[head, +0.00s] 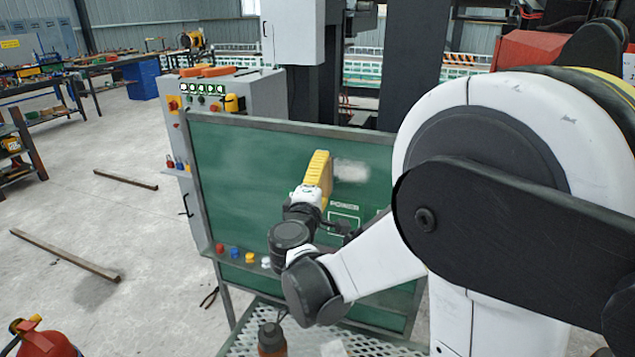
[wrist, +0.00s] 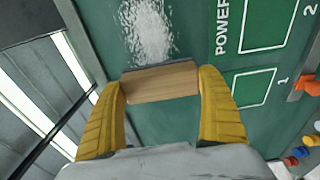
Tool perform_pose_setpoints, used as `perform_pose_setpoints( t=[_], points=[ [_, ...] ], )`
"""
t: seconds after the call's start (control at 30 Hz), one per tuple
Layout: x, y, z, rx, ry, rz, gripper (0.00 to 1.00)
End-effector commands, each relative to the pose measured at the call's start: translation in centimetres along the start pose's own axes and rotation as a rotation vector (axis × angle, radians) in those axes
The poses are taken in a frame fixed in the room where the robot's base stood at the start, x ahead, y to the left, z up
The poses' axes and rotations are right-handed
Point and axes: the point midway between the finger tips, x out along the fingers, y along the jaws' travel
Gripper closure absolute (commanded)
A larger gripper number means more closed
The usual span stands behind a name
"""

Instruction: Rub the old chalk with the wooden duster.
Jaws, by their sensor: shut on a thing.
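The green board (head: 235,165) stands upright in a grey frame. A pale, cloudy patch of old chalk (head: 351,171) is on its upper part, right of my gripper (head: 320,172) in the head view. In the wrist view, the old chalk (wrist: 148,30) lies just beyond the wooden duster (wrist: 162,83). My gripper (wrist: 160,88) is shut on the duster, one yellow finger at each end. The duster's dark pad edge faces the board; whether it touches is hard to tell. The duster is hidden by the fingers in the head view.
White lettering "POWER" (head: 344,204) and outlined boxes (head: 343,222) are beside the chalk. Several coloured pieces (head: 249,257) sit along the board's lower ledge. A mesh table (head: 245,337) with a bottle (head: 271,340) stands below. A control cabinet (head: 255,95) is behind.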

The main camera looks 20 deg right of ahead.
Motion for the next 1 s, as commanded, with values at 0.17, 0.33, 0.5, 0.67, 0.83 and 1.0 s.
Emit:
perform_pose_setpoints(
  t=[0.17,0.33,0.5,0.67,0.83,1.0],
  points=[
    [0.08,0.00,0.03,0.000,0.000,0.000,0.42],
    [0.07,0.00,0.03,0.000,0.000,0.000,0.42],
    [0.06,-0.01,0.03,0.000,-0.001,0.000,0.42],
    [0.17,-0.01,0.06,0.000,-0.001,0.000,0.42],
    [0.49,-0.02,0.11,0.000,-0.002,0.000,0.42],
    [0.83,-0.02,0.14,0.000,-0.002,0.000,0.42]
  ],
)
